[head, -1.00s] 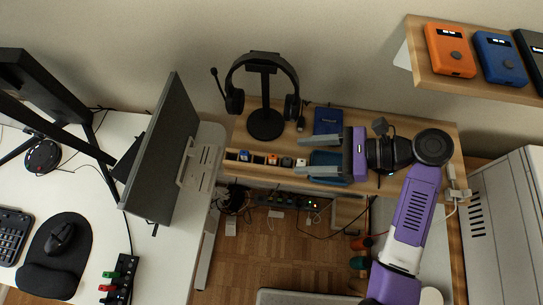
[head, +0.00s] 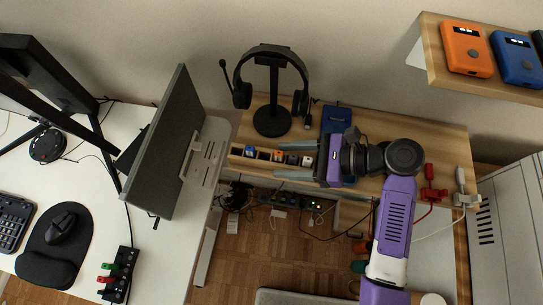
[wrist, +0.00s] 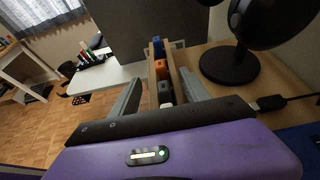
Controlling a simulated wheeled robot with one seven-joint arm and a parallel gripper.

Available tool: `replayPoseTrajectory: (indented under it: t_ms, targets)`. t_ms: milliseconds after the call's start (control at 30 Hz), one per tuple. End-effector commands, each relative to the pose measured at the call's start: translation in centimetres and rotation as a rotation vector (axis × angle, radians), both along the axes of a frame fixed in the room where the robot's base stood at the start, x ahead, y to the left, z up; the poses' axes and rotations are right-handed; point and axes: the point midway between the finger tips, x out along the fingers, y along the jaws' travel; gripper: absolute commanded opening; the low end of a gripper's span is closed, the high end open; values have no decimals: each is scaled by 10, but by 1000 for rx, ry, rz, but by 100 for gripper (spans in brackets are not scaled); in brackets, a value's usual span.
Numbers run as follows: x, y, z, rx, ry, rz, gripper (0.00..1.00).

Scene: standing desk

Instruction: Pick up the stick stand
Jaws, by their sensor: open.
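The stick stand (head: 256,162) is a narrow light-wood rack at the front left edge of the wooden desk. It holds a row of small sticks in blue, orange, dark and white. My gripper (head: 279,159) is open and empty at the stand's right part, with one finger on the far side and one on the near side in the head view. In the wrist view the stand (wrist: 179,80) runs away between the two spread fingers (wrist: 160,95). I cannot tell how far the fingers are above the desk or whether they touch the stand.
A headset on a black stand (head: 272,120) stands just behind the stick stand. A blue object (head: 336,117) lies behind my gripper. A monitor (head: 165,140) is on the white desk at left. A shelf (head: 437,70) with orange and blue devices hangs at upper right.

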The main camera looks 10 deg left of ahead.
Motion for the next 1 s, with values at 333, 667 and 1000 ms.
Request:
replayPoseTrajectory:
  t_ms: [333,667,1000]
  targets:
    - [1,18,-8,-1,-1,-1,54]
    - [1,18,-8,-1,0,-1,7]
    - [1,18,-7,0,-1,-1,0]
